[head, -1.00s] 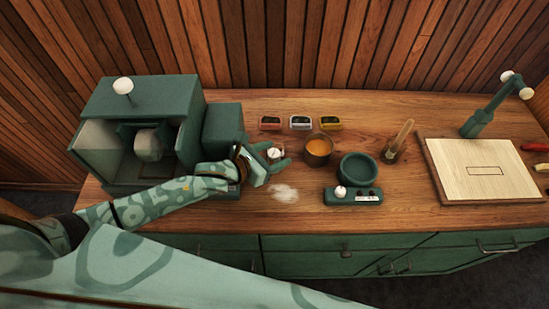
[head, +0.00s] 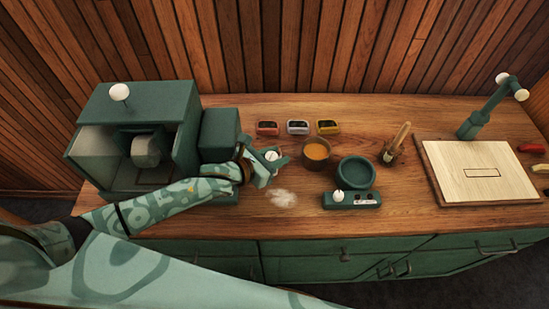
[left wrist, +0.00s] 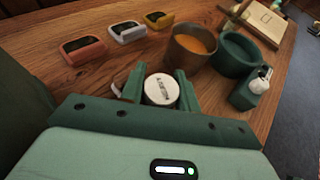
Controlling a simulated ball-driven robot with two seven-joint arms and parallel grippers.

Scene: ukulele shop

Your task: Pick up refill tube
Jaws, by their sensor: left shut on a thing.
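The refill tube (left wrist: 161,90) shows end-on in the left wrist view as a round white cap with dark lettering. Its body below the cap is hidden. My left gripper (left wrist: 158,88) is shut on it, with one green finger on each side. In the head view the white cap (head: 271,155) shows small between the fingers of my left gripper (head: 270,158), at the counter just right of the green machine. I cannot tell whether the tube is lifted off the wood. My right gripper is not in view.
A copper cup of orange stuff (head: 316,152) and a green bowl (head: 355,173) on a base stand close to the right. Three small coloured boxes (head: 298,128) lie behind. White powder (head: 283,198) lies in front. The green machine (head: 140,140) blocks the left.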

